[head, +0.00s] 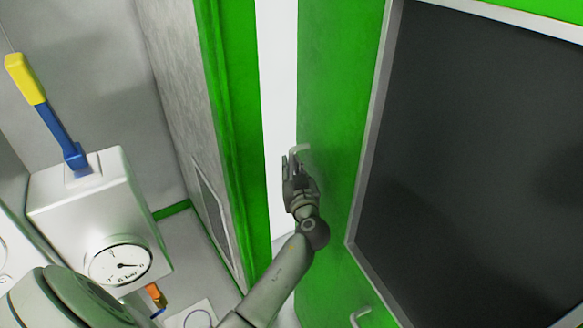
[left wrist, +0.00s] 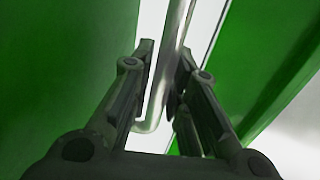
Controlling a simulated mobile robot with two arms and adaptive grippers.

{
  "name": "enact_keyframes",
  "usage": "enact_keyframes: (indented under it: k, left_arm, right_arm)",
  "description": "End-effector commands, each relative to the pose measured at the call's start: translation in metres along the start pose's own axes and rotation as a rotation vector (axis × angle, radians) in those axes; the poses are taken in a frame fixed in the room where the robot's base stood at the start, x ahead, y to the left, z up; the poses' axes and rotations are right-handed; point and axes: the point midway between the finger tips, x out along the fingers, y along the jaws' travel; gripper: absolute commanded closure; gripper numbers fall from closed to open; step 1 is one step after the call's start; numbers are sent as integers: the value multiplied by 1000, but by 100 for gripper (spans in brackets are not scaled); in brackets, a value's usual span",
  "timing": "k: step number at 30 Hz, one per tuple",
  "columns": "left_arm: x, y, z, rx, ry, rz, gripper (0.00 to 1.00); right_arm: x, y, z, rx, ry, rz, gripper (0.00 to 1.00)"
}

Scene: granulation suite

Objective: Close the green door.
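The green door (head: 330,110) with a large dark window (head: 470,150) fills the right of the head view. It stands ajar, with a bright white gap between its edge and the green frame (head: 238,130). A metal bar handle (head: 299,149) is on the door near this edge. My left gripper (head: 293,165) is at the handle. In the left wrist view the handle bar (left wrist: 163,95) runs between the two fingers of the gripper (left wrist: 165,75). A thin gap shows between the left finger and the bar; the right finger is close to it, contact unclear. My right gripper is not in view.
A white box with a gauge (head: 120,262) and a blue-and-yellow lever (head: 50,115) stands at the left. A grey wall panel with a vent (head: 210,205) adjoins the frame. A second handle (head: 360,316) shows low on the door.

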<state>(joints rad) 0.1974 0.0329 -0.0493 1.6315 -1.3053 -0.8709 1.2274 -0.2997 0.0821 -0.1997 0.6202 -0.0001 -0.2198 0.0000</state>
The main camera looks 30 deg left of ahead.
Motion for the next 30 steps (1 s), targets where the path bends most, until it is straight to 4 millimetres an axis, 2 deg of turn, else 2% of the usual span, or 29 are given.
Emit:
enact_keyframes:
  k: [3,11,14,17,24,30]
  left_arm:
    - [0,0,0,0,0,0,100]
    - [0,0,0,0,-1,0,100]
    - [-3,-7,2,0,-2,-9,100]
    - [-10,-27,5,-2,-5,-34,100]
    - [-36,-92,8,-1,-10,-117,100]
    - [-60,-139,8,-2,-11,-177,100]
  right_arm:
    - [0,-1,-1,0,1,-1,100]
    - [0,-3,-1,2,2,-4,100]
    - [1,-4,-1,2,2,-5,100]
    - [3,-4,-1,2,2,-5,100]
    - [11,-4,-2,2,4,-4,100]
    - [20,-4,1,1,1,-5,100]
